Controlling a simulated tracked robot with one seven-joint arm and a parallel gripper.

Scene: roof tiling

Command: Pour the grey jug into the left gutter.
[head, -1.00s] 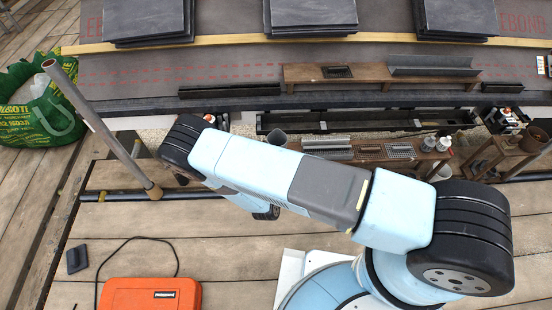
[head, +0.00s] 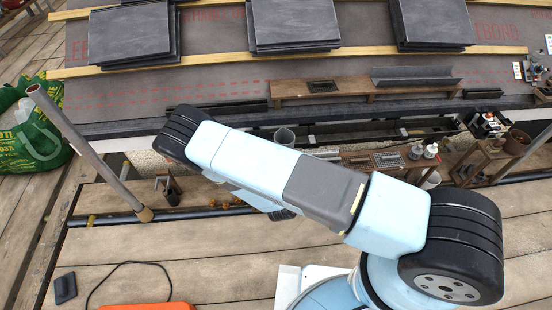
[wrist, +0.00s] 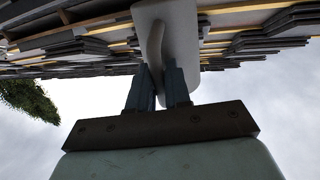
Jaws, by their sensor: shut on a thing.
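In the wrist view my gripper (wrist: 162,82) is shut on the handle of the pale grey jug (wrist: 181,35). The jug's body fills the space beyond the fingers, and its inside is hidden. In the head view my arm hides the gripper.
A brown bench (head: 350,89) with a grey channel piece stands on the roof. Slate stacks (head: 294,24) lie higher up. A lower bench with white bottles (head: 430,151) and a wooden stand (head: 486,160) are at right. A slanted pole (head: 88,150) rises at left.

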